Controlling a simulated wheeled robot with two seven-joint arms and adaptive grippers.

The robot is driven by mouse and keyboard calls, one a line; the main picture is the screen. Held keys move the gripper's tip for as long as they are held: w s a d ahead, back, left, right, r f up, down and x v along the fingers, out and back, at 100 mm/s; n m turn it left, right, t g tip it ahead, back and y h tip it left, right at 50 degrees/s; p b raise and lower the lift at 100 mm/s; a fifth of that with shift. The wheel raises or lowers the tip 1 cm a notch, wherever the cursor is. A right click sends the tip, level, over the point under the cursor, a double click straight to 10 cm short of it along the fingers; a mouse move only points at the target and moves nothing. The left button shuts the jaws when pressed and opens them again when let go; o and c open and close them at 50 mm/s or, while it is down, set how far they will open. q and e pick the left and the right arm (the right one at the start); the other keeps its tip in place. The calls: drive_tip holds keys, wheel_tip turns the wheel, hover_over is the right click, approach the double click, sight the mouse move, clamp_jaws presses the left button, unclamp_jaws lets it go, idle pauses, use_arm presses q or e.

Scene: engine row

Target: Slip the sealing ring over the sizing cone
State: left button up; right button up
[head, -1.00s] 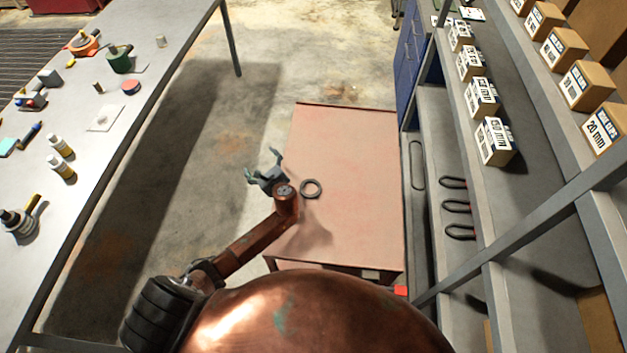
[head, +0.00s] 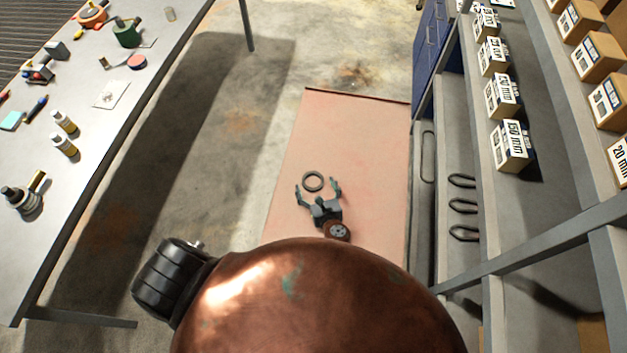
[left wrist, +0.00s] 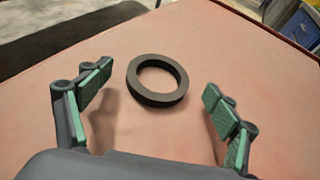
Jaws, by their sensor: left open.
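The sealing ring, a dark flat ring (head: 313,191), lies on the pinkish table. In the left wrist view the ring (left wrist: 158,98) lies flat between my fingers and a little beyond them, with clear space on both sides. My left gripper (head: 317,187) is open and empty, its fingers pointing toward the ring; its green-padded fingers also show in the left wrist view (left wrist: 158,82). I cannot pick out the sizing cone with certainty among the small things on the left bench. My right gripper is not in view.
The pinkish table (head: 360,140) is otherwise bare where it shows. A grey bench (head: 75,190) on the left carries bottles (head: 63,143), tools and small parts. A shelf rack on the right holds labelled boxes (head: 512,147). Floor is clear between bench and table.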

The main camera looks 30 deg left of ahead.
use_arm(q)
drive_tip(key=shift+x, duration=0.9)
drive_tip(key=c, duration=1.3)
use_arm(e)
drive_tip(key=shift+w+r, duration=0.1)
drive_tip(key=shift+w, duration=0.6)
use_arm(q)
drive_tip(key=shift+o, duration=0.2)
drive_tip(key=shift+r, duration=0.2)
wheel_tip(320, 180, up, 2)
drive_tip(key=shift+r, duration=0.1)
drive_tip(key=s+d+r, duration=0.5)
drive_tip(key=s+r, duration=0.5)
drive_tip(key=s, duration=0.3)
drive_tip(key=shift+d+r, duration=0.15)
drive_tip(key=shift+r, duration=0.05)
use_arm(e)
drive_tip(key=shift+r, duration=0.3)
